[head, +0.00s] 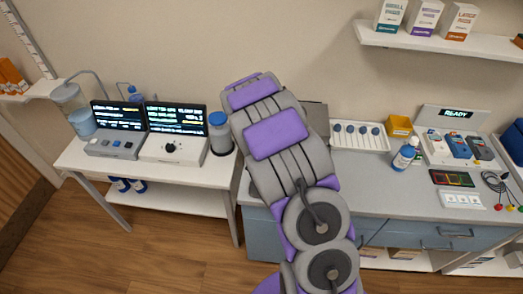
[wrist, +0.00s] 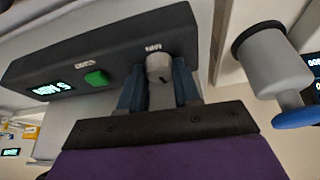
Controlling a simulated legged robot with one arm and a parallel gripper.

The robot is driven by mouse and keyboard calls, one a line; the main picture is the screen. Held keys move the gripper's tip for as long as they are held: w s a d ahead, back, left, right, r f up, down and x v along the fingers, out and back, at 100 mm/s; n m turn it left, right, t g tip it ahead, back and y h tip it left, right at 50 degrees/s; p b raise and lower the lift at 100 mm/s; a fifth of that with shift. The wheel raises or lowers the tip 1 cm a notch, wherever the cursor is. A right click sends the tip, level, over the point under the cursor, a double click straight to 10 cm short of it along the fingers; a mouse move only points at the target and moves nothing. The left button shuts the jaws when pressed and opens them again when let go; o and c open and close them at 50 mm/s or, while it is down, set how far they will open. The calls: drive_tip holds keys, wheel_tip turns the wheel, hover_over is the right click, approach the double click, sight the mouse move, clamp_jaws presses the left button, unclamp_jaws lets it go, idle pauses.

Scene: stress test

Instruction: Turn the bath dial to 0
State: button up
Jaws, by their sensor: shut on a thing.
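In the wrist view, a dark front panel (wrist: 110,55) carries a pale round dial (wrist: 158,66) with a small dark mark on its face. My gripper (wrist: 159,82) has one dark blue finger on each side of this dial and is shut on it. A green button (wrist: 96,78) and a lit display (wrist: 53,89) are to the left on the same panel. The display's digits and the small labels are too blurred to read. In the head view my arm hides the gripper and the dial; a dark grey box (head: 315,114) shows partly behind the arm.
A grey canister with a blue end (wrist: 270,65) is close on the right in the wrist view. In the head view, a white table (head: 190,186) with two screens is at left. A tray of several dark-topped items (head: 345,145) and a bottle (head: 404,155) are right of my arm.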

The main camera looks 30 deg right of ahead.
drive_tip(key=shift+w+d+r+n+t+y+p, duration=0.15)
drive_tip(key=shift+n+t+y+p, duration=0.25)
drive_tip(key=shift+n+p, duration=0.55)
drive_tip(key=shift+n, duration=0.45)
drive_tip(key=o, duration=0.9)
drive_tip(key=shift+o, duration=0.8)
drive_tip(key=p+v, duration=0.1)
drive_tip(key=v, duration=1.6)
